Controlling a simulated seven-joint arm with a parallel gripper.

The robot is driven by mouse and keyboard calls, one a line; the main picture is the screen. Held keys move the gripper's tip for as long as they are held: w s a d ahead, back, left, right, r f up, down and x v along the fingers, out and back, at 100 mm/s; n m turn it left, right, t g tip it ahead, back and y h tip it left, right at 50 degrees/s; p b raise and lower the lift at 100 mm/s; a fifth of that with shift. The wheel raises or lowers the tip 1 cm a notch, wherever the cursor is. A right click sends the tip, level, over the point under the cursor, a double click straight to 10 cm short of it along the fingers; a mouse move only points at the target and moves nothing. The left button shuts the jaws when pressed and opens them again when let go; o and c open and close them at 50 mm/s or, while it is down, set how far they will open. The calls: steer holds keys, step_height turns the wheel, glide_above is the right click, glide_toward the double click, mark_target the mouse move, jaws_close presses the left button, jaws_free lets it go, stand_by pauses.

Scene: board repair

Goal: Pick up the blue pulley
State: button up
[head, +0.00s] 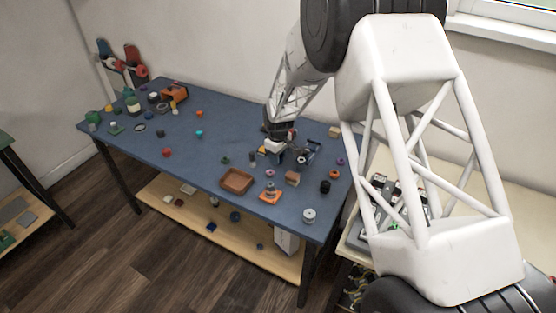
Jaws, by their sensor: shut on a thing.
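My gripper (274,154) is low over the right half of the blue table, at the end of my white arm. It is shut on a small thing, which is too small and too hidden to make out. I cannot tell whether it is the blue pulley. A small teal-blue round piece (199,133) lies on the table well to the left of my gripper. Dark blue round pieces (235,216) sit on the wooden shelf below; I cannot tell whether any is a pulley.
The blue table (215,158) carries a brown tray (237,181), an orange-based part (270,193), a white spool-like piece (309,215) and several small parts close around my gripper. An orange box (174,93) stands at the back left. The table's middle left is mostly clear.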

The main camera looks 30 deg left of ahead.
step_height(320, 180, up, 8)
steer(key=shift+r, duration=0.1)
stand_by(0.4)
